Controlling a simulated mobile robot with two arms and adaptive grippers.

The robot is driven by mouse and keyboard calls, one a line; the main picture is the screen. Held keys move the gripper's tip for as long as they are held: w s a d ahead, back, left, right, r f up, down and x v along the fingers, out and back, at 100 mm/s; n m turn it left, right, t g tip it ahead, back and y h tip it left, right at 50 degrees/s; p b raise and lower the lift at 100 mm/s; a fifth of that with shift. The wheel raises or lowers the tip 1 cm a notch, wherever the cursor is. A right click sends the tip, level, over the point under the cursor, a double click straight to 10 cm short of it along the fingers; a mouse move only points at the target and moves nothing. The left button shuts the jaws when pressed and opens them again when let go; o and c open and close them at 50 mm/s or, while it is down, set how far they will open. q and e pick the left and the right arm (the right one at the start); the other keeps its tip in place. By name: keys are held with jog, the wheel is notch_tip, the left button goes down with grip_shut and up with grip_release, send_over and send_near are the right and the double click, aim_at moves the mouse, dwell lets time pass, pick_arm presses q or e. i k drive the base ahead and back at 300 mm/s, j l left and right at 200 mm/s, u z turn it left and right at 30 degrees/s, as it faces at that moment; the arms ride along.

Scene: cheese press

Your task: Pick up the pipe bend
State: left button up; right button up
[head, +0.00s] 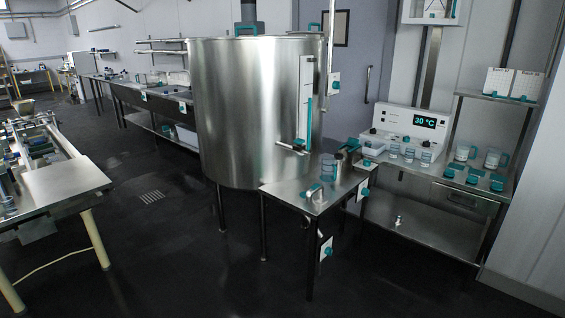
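A small steel side table (289,192) stands in front of the large steel vat (240,115). On its top are a small metal piece with a teal part (315,192) near the front edge, a clear bluish jar (328,171) behind it, and a metal cylinder-like piece (344,165) to the right. One of the metal pieces may be the pipe bend, but they are too small to tell. Neither of my grippers is in view.
A steel bench (60,181) with equipment stands at the left. A counter with a "30 °C" display unit (402,125), several jars and a lower shelf (425,228) is at the right. The dark floor (170,250) between is mostly clear, with a drain grate (152,197).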

aim_at(320, 199)
jog(key=i+j+u, duration=0.1)
jog(key=i+u, duration=0.25)
jog(key=i, duration=0.35)
jog(key=i+u, duration=0.3)
jog(key=i, duration=0.4)
